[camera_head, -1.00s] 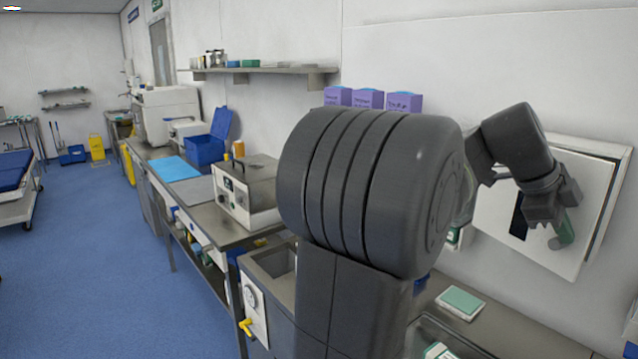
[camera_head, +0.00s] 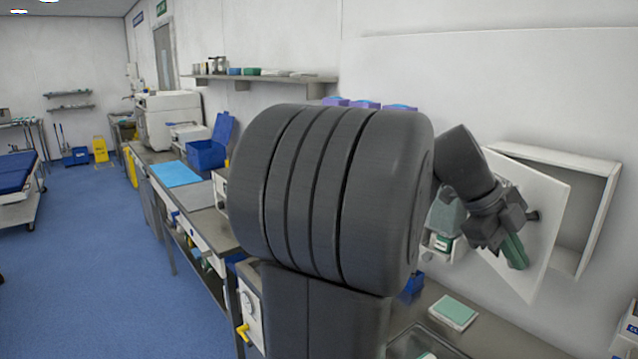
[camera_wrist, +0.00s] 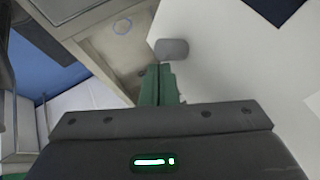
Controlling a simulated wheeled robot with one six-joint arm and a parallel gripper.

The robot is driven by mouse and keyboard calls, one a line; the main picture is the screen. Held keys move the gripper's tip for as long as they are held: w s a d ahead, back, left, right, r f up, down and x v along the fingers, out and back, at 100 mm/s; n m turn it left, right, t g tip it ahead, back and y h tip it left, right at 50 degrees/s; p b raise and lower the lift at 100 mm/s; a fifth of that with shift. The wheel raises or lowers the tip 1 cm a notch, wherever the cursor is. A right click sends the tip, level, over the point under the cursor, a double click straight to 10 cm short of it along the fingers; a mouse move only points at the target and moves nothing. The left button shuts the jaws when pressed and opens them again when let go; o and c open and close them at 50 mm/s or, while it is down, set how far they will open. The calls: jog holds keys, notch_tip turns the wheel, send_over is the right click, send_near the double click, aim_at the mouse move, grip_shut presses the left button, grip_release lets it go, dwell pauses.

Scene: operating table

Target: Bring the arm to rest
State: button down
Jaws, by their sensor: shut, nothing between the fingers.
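My gripper (camera_head: 515,252) has green fingers pointing down, at the right of the head view, in front of the cabinet door. Its fingers are together with nothing between them; they also show in the wrist view (camera_wrist: 158,86). The white cabinet door (camera_head: 553,215) stands ajar, swung out from the white wall cabinet (camera_head: 590,195). The dark door knob (camera_head: 534,215) is just right of my gripper. In the wrist view the grey knob (camera_wrist: 172,48) sits beyond the fingertips; whether they touch cannot be told. My large dark arm joint hides the middle of the head view.
A metal counter runs along the wall below, with a green-and-white box (camera_head: 453,312) on it. Purple boxes (camera_head: 366,103) stand against the wall behind my arm. A blue bin (camera_head: 207,152) sits farther down the counter.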

jog(key=w+v, duration=0.1)
jog(key=v, duration=0.8)
jog(key=shift+s+d+f+n+t+y, duration=0.15)
jog(key=shift+s+d+n+t, duration=0.35)
jog(key=shift+n, duration=0.8)
jog(key=shift+s+d+f+n+g+y, duration=0.1)
jog(key=shift+s+d+n, duration=0.2)
jog(key=shift+d+n, duration=0.75)
jog(key=shift+s+d+f+n+t+y, duration=0.15)
jog(key=shift+s+d+n+t, duration=0.2)
jog(key=shift+n, duration=1.2)
